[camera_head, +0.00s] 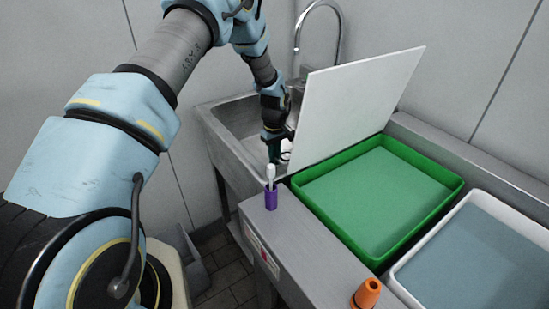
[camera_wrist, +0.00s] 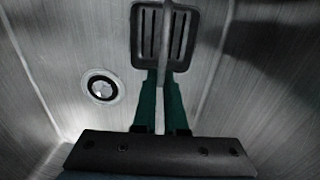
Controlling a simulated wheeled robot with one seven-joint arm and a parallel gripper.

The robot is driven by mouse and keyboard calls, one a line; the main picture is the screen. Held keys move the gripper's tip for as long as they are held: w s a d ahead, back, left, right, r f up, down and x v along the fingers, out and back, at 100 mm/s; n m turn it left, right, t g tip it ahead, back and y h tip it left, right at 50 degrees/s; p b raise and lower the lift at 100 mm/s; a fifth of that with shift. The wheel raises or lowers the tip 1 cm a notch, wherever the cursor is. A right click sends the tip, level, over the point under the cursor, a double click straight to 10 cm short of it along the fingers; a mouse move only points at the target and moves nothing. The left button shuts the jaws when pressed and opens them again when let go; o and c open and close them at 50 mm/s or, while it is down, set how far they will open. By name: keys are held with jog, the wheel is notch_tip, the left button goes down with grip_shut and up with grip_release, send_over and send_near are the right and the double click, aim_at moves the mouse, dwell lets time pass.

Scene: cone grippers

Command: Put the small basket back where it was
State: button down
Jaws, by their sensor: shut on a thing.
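My gripper (camera_head: 277,148) is down at the sink's right side, left of a big white panel. In the wrist view, its green fingers with black slotted tips (camera_wrist: 151,40) are shut on a thin pale grey strip (camera_wrist: 163,100) that runs up between them. I cannot tell whether this strip is part of the small basket. No whole basket can be made out in either view. A small white piece (camera_head: 286,147) shows beside the gripper in the head view; I cannot tell what it is.
The metal sink (camera_head: 226,143) has a drain (camera_wrist: 102,88) and a tap (camera_head: 338,32). The white panel (camera_head: 355,105) stands tilted beside a green tray (camera_head: 452,190).

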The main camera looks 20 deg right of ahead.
jog(key=shift+f, duration=0.15)
jog(key=c, duration=1)
grip_release()
notch_tip(320, 180, up, 12)
jog(key=b, duration=0.4)
jog(key=s+a+r+m, duration=0.1)
jog(key=a+r, duration=0.2)
jog(key=a, duration=0.7)
jog(key=s+a+r, duration=0.1)
jog(key=a+r, duration=0.3)
jog(key=a, duration=0.5)
jog(key=s+a, duration=0.4)
jog(key=a, duration=0.1)
jog(key=s+a+r+m+t, duration=0.1)
jog(key=s+a, duration=0.3)
jog(key=a, duration=0.2)
jog(key=s+a+m, duration=0.1)
jog(key=s+a, duration=0.3)
jog(key=a, duration=0.2)
jog(key=shift+s+r+t, duration=0.3)
jog(key=shift+s, duration=0.1)
